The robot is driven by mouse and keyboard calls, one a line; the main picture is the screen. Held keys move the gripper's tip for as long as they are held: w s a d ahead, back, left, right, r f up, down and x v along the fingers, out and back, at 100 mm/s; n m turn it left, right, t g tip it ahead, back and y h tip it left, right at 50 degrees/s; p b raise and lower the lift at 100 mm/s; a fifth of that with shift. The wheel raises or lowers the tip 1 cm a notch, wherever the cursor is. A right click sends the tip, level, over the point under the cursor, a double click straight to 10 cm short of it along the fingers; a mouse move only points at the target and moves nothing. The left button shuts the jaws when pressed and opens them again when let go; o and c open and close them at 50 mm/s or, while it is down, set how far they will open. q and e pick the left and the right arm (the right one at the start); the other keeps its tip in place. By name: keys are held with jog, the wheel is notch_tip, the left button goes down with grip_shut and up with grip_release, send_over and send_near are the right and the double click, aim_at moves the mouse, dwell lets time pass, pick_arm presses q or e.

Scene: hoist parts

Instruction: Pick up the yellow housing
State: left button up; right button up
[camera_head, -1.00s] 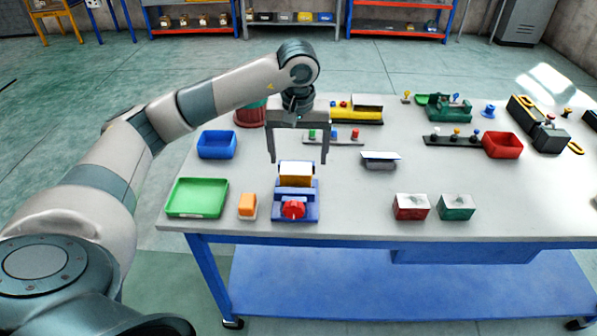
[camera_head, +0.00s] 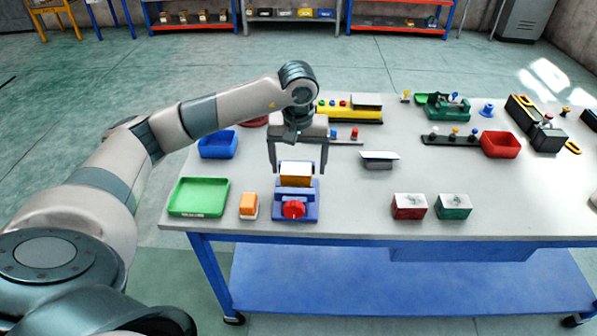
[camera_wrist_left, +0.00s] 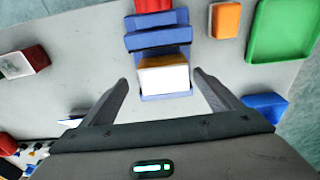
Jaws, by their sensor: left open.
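The yellow housing (camera_head: 296,181), with a white top, sits in a blue fixture (camera_head: 283,211) that has a red knob at its front. My left gripper (camera_head: 298,171) is open and empty, pointing down just above and behind the housing, with its fingers spread wider than it. In the left wrist view the housing (camera_wrist_left: 164,79) lies between the fingertips of the left gripper (camera_wrist_left: 160,77), and neither finger visibly touches it. My right gripper is in neither view.
An orange block (camera_head: 249,205) and a green tray (camera_head: 198,197) lie left of the fixture. A blue bin (camera_head: 217,145) stands behind them. Red (camera_head: 409,207) and green (camera_head: 453,207) blocks stand to the right. The table between is clear.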

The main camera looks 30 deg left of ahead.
pick_arm(q)
jog(key=shift+f+p, duration=0.35)
jog(key=shift+f, duration=0.55)
jog(key=shift+w+f, duration=0.1)
jog(key=shift+f, duration=0.3)
jog(key=shift+a, duration=0.1)
jog(key=c, duration=1.4)
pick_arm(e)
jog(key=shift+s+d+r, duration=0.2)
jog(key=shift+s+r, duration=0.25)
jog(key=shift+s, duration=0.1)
